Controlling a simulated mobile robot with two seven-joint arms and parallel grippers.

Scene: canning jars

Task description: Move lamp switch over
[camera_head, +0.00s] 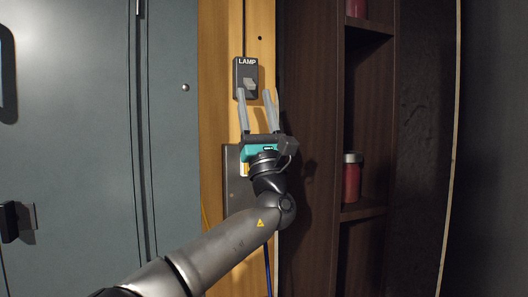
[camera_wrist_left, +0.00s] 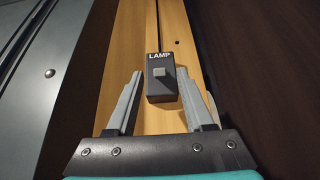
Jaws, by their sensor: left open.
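The lamp switch (camera_head: 246,78) is a dark box with the white word LAMP at its top, fixed to a wooden post. Its grey rocker or lever (camera_head: 250,84) sits near the middle of the box, and also shows in the left wrist view (camera_wrist_left: 160,72). My left gripper (camera_head: 256,93) is open and empty just below the switch, fingers pointing up at it. In the left wrist view the switch box (camera_wrist_left: 161,88) appears between and beyond the two fingers; I cannot tell whether either touches it. My right gripper is in neither view.
The wooden post (camera_head: 213,95) stands between a grey-blue cabinet (camera_head: 172,150) on the left and dark shelving (camera_head: 310,70) on the right. A red jar (camera_head: 351,180) stands on a shelf. A dark plate or box (camera_head: 233,185) is on the post behind my left wrist.

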